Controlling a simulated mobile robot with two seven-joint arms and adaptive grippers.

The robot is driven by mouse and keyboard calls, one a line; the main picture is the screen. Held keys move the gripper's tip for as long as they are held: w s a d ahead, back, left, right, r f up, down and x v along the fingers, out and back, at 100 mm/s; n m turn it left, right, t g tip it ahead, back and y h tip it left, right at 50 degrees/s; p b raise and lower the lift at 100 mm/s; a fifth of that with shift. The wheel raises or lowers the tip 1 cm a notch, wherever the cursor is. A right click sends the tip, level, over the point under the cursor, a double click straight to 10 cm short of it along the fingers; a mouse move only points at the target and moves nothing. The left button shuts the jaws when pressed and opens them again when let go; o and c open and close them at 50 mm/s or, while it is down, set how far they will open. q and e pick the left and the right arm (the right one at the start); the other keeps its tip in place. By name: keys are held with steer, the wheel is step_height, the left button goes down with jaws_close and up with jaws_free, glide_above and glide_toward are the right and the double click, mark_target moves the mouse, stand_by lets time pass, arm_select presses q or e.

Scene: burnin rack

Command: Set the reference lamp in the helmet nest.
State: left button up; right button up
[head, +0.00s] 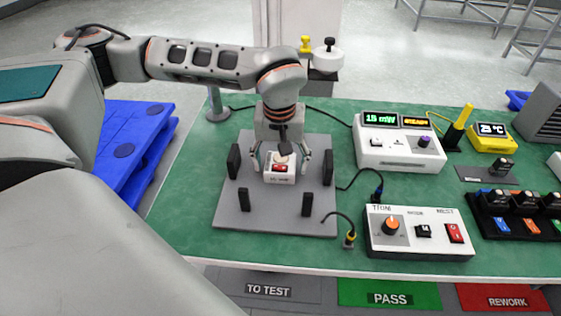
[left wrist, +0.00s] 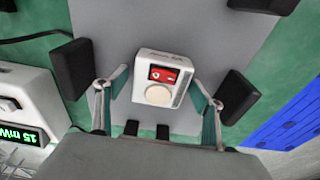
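The reference lamp, a small white box (head: 280,180) with a red panel and a pale round disc, stands on the grey plate of the helmet nest (head: 262,222). Black posts rise from the plate around it. My left gripper (head: 281,170) points down over the lamp, one finger on each side. In the left wrist view the lamp (left wrist: 162,92) sits between the spread fingers (left wrist: 161,78), with small gaps at its sides, so the gripper looks open. Part of the lamp's top is hidden by the gripper in the head view. My right gripper is not in view.
Right of the nest are a power meter (head: 398,155) reading 15 mW and a control box (head: 418,240) with an orange knob. Cables run close to the plate's right edge. A yellow temperature display (head: 490,138) is farther right. TO TEST, PASS and REWORK areas line the front.

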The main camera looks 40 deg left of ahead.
mark_target(280, 165)
arm_select(q)
step_height(280, 165, up, 12)
steer(key=s+p, duration=0.1)
steer(key=p, duration=0.1)
steer(key=shift+s+d+r+p, duration=0.15)
steer(key=shift+d+p, duration=0.15)
steer(key=shift+d, duration=0.1)
stand_by(0.5)
